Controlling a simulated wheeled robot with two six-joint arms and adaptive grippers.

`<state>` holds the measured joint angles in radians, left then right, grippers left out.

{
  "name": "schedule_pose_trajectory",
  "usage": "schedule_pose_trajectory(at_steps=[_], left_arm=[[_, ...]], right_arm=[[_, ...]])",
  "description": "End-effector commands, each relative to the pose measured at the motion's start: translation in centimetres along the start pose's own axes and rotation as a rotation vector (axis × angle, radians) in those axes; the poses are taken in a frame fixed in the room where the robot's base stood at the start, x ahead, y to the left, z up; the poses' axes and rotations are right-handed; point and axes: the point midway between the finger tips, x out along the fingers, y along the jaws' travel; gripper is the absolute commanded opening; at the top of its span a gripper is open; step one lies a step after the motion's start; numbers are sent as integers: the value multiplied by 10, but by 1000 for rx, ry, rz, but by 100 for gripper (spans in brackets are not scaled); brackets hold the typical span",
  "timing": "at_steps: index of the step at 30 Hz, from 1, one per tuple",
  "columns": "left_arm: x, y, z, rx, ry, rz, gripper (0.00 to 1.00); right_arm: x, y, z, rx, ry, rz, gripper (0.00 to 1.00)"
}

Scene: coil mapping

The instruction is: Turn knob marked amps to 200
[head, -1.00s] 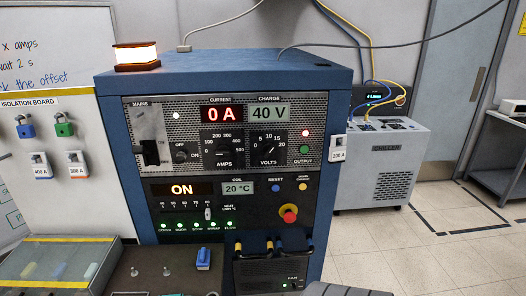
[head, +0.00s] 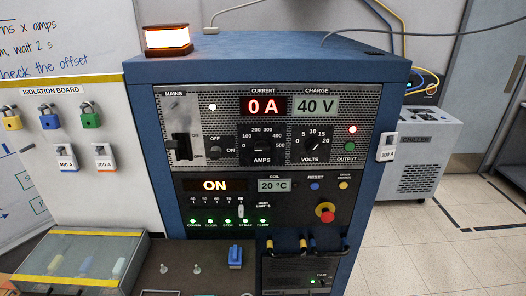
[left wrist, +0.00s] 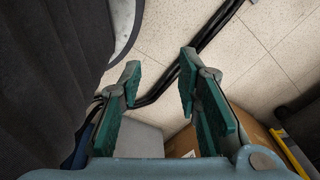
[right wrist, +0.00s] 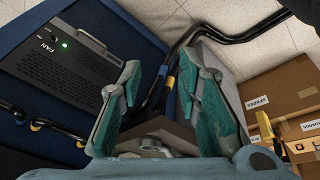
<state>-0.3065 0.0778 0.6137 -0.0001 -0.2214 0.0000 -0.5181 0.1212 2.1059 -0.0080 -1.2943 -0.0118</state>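The black AMPS knob (head: 262,145) sits on the perforated panel of the blue cabinet (head: 290,68), with marks from 0 to 500 around it. Its exact pointer setting is too small to read. The CURRENT display (head: 266,107) above it reads 0 A. The VOLTS knob (head: 313,146) is to its right, under the CHARGE display (head: 316,106) reading 40 V. Neither gripper shows in the head view. My left gripper (left wrist: 160,80) is open and empty above the floor. My right gripper (right wrist: 158,85) is open and empty, low near the cabinet front and cables.
A MAINS lever (head: 182,146) is left of the knobs. A red stop button (head: 325,212) and cable handles (head: 289,245) are below. A clear-lidded case (head: 80,258) stands front left. A chiller (head: 414,150) is back right. Cardboard boxes (right wrist: 285,105) lie beside my right gripper.

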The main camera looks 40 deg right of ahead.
Motion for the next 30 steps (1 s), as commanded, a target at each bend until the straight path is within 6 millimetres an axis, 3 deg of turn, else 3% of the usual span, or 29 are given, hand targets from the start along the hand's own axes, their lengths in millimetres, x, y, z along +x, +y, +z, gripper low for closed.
schedule_pose_trajectory(at_steps=[1, 3, 6, 9, 12, 15, 19, 30], left_arm=[[-2, 0, -1, 0, 2, 0, 31], [-2, -1, -4, 0, 6, -1, 31], [-2, -1, -7, 0, 13, -1, 31], [-2, -2, -10, 0, 17, -2, 31], [-2, -2, -10, 0, 18, -2, 31], [-2, -2, -11, 0, 19, -2, 31], [-3, -2, -11, 0, 18, -2, 31], [-6, -3, -8, 1, 14, -3, 31]], right_arm=[[-34, 6, -29, -40, 72, 29, 31], [-76, 27, -87, -163, 222, 146, 31], [-127, 63, -167, -360, 406, 400, 31], [-184, 96, -232, -539, 505, 699, 31], [-242, 120, -276, -676, 518, 982, 31], [-283, 133, -298, -760, 481, 1177, 31], [-294, 143, -312, -796, 457, 1250, 31], [-265, 208, -380, -795, 456, 1243, 31]])
